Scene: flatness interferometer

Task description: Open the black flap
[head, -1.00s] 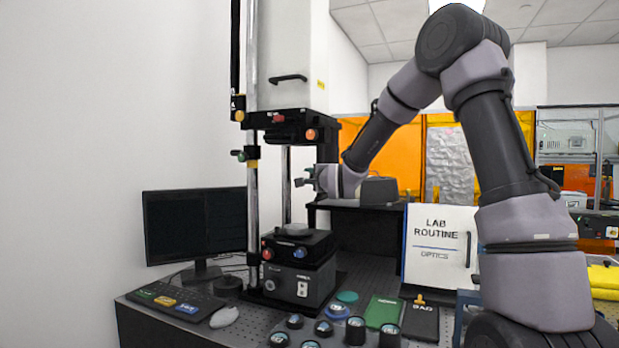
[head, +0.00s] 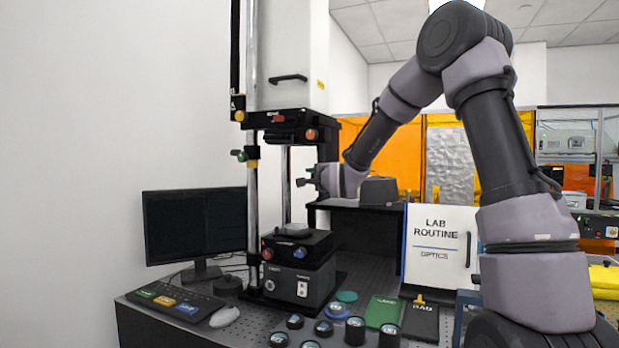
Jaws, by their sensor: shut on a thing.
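The flatness interferometer (head: 290,58) is a tall white and black tower at the centre left of the head view. Its black head block (head: 287,124) carries coloured knobs. I cannot single out the black flap from the other black parts of the tower. My gripper (head: 302,182) reaches in from the right, below the head block and just right of the front chrome column. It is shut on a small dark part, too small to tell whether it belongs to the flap. Below, the black stage unit (head: 300,262) with a red and a blue knob stands clear of the gripper.
A monitor (head: 194,226) and a keyboard (head: 170,300) are at the left. Several small round optics, a green book (head: 382,311) and a white "Lab Routine" board (head: 440,244) crowd the front and right of the bench. A dark shelf (head: 360,204) lies under my wrist.

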